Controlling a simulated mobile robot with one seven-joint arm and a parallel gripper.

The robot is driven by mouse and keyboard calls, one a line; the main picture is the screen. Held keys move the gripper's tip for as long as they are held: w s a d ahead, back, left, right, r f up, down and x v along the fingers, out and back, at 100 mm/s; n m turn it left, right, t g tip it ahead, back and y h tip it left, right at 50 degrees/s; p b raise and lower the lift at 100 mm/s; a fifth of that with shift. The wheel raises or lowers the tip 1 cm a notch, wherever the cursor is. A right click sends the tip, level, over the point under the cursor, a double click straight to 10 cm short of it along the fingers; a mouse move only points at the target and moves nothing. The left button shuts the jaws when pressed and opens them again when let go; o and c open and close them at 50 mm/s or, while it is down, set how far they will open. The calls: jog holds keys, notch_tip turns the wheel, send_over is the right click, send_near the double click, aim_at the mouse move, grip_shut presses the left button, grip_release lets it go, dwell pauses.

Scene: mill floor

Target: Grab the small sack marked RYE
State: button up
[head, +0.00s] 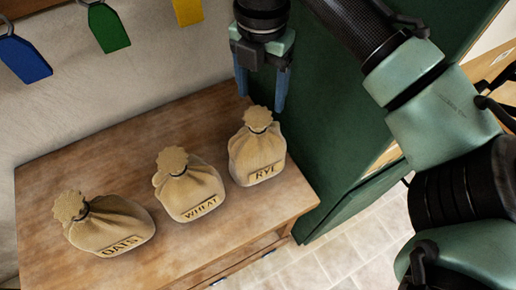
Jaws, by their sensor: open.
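The small sack marked RYE (257,158) stands upright on the wooden table, the rightmost of three tan tied sacks. My gripper (261,105) points down with its two blue fingers apart. In the head view the fingertips appear on either side of the RYE sack's tied top, a little above it. From this one view I cannot tell how far the fingers are from the sack in depth. Nothing shows between the fingers except the sack's top.
The WHEAT sack (190,187) stands left of the RYE sack with a narrow gap. The OATS sack (108,225) is farther left. The wooden table (60,165) ends just right of RYE, beside a green cabinet (345,145). Blue, green and yellow tags hang on the wall.

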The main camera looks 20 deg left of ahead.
aim_at(258, 115)
jog(key=shift+s+f, duration=0.2)
jog(key=shift+f, duration=1.55)
jog(key=shift+s+f, duration=0.2)
jog(key=shift+f, duration=1.5)
grip_shut()
jog(key=shift+w+a+r, duration=0.1)
